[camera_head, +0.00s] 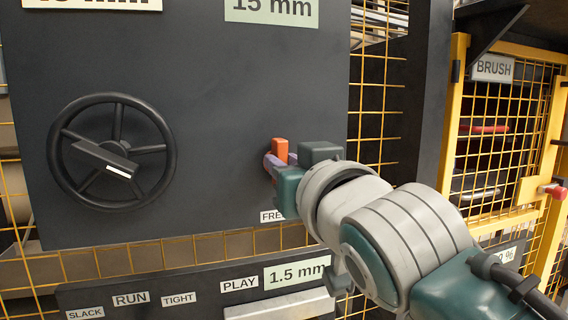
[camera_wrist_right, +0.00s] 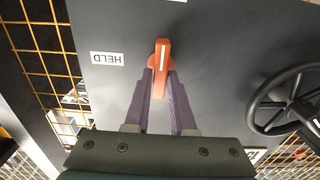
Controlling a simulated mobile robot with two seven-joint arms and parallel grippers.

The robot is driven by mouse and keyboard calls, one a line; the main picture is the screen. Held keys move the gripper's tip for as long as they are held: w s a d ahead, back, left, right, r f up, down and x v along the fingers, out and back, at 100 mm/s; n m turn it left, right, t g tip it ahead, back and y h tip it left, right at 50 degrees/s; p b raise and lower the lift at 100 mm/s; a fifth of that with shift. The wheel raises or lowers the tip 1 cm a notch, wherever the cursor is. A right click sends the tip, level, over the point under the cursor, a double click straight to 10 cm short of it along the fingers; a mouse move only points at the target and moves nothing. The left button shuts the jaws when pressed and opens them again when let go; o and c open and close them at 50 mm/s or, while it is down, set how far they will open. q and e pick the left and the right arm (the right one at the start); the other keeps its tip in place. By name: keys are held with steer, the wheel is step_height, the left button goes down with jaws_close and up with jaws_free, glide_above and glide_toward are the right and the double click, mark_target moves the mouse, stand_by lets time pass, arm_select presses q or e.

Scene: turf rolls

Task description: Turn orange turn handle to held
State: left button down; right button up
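The orange turn handle (camera_head: 280,150) is on the dark panel, right of the black wheel. In the right wrist view the handle (camera_wrist_right: 162,62) stands lengthwise in the picture, with a white line on its face. My right gripper (camera_wrist_right: 162,84) has its purple fingers on both sides of the handle, seemingly touching it. In the head view the right gripper (camera_head: 280,161) hides part of the handle. A HELD label (camera_wrist_right: 107,58) shows upside down left of the handle in the wrist view. A partly covered FREE label (camera_head: 271,216) is below the handle in the head view. My left gripper is not in view.
The black handwheel (camera_head: 112,152) stands out from the panel at the left. A lower panel with RUN (camera_head: 131,299) and other labels runs below. Yellow wire mesh (camera_head: 376,110) is right of the panel, and a yellow-framed BRUSH cage (camera_head: 493,69) is farther right.

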jaws_close()
steer(key=shift+n, duration=0.3)
steer(key=shift+s+a+f+n+p, duration=0.1)
steer(key=shift+n+p, duration=0.55)
steer(key=shift+n, duration=2.2)
steer(key=shift+w+a+f+n+p, duration=0.15)
steer(key=shift+n+p, duration=0.5)
steer(key=shift+n, duration=2.25)
steer(key=shift+s+a+f+n+p, duration=0.15)
steer(key=shift+n+p, duration=0.5)
steer(key=shift+n, duration=2.2)
